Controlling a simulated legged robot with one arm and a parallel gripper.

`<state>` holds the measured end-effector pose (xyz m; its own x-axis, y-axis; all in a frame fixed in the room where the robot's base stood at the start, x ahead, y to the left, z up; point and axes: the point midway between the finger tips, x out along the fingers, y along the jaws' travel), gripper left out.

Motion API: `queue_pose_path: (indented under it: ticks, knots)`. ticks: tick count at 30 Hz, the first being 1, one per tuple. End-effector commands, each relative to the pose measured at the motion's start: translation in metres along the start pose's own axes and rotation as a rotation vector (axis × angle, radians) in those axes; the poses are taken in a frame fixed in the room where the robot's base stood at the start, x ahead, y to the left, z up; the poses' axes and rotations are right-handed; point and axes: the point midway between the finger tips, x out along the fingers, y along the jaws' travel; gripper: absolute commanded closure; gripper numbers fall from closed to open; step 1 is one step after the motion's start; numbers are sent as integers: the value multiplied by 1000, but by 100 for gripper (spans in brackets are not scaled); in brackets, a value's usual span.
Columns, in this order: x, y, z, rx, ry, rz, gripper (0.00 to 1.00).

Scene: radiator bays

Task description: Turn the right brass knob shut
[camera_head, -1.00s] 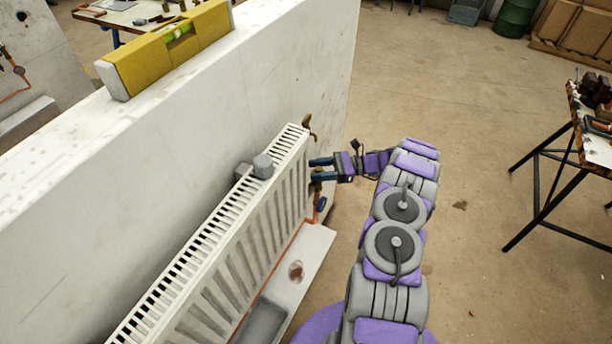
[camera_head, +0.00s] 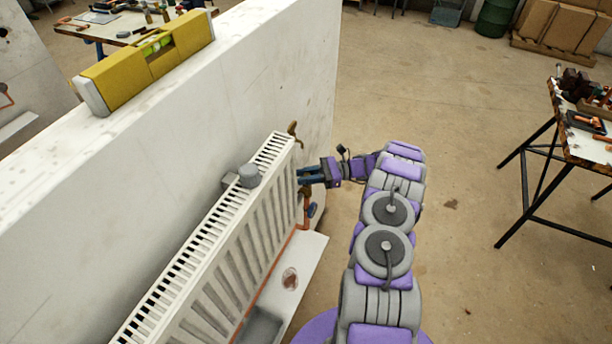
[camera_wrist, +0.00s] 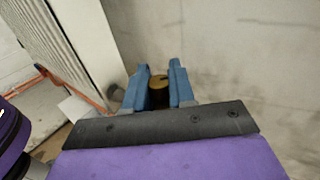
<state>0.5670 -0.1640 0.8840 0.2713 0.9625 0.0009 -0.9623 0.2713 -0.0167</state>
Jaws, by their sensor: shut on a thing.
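The right brass knob (camera_wrist: 158,84) shows in the wrist view between the two blue fingers of my gripper (camera_wrist: 158,70). A dark mark or slot is on its top face. In the head view my gripper (camera_head: 304,174) is at the right end of the radiator, its fingers close together over the knob. There the fingers mostly hide the knob, and its turn angle cannot be told. My gripper is shut on the knob.
The white radiator (camera_head: 215,240) hangs on a wall stub (camera_head: 290,60). Another brass fitting (camera_head: 293,129) is at its top right corner. Copper pipe (camera_head: 285,243) runs below. A yellow level (camera_head: 150,62) lies on the wall top. Floor right of my arm is free up to a workbench (camera_head: 588,150).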

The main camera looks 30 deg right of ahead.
Motion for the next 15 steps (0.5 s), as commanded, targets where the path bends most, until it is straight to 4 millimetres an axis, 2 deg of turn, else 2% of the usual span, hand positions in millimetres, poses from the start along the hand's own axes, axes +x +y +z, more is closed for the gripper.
queue_pose_path:
  ticks: [8,15]
  knots:
    - [-3,-1,1,-3,2,-37,100]
    - [-4,-2,3,-3,4,-150,100]
